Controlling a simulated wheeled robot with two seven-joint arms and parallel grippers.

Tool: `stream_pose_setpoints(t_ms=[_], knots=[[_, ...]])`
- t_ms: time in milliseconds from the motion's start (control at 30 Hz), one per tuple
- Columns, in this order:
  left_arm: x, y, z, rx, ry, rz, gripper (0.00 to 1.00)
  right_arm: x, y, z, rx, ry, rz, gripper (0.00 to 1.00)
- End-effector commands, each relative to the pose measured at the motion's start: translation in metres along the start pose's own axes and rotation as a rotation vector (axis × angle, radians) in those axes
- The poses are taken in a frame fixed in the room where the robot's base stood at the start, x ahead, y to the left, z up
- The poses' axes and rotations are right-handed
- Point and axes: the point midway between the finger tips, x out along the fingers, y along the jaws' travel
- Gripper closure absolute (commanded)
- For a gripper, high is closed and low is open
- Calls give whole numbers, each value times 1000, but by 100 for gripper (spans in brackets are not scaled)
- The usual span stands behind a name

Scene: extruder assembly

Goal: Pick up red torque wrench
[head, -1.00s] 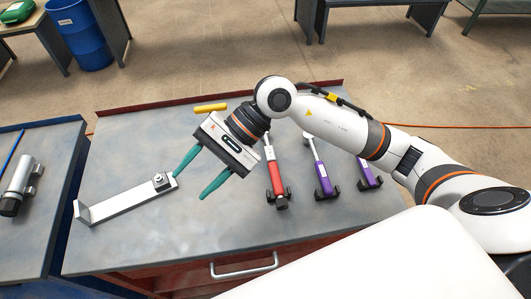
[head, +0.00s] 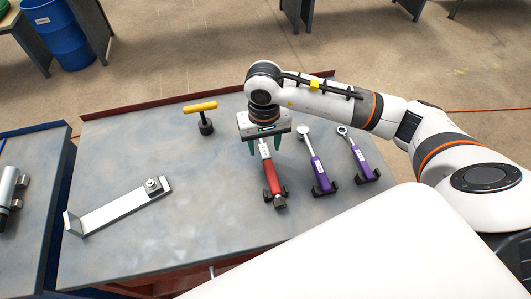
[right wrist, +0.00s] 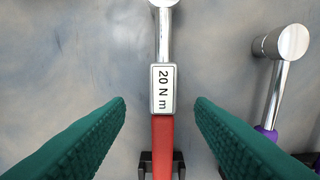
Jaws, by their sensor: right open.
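The red torque wrench (head: 271,177) lies on the grey table in the head view, its red handle resting in a black holder toward the front. In the right wrist view the wrench (right wrist: 163,130) shows a "20 N m" label, a chrome shaft and a red handle. My right gripper (head: 264,150) is open above the wrench's shaft end. In the right wrist view its green fingers (right wrist: 160,105) stand on either side of the wrench, apart from it. My left gripper is not in view.
Two purple torque wrenches (head: 319,172) (head: 360,157) lie in holders to the right, one close to my right finger. A yellow-handled tool (head: 202,112) stands behind left. A metal bracket (head: 120,207) lies at the left.

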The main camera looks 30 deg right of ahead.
Motion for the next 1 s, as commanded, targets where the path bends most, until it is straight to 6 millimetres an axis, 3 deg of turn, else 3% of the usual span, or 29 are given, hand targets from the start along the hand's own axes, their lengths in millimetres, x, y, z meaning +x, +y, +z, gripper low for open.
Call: stream_pose_setpoints(t_ms=[333,633,933,1000], knots=[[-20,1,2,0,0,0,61,44,-3,-2,2,5,0,51],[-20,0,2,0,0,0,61,51,-3,-1,1,1,1,51],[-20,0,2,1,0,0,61,50,-3,-1,1,2,1,98],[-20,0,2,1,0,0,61,50,-3,-1,1,2,1,100]])
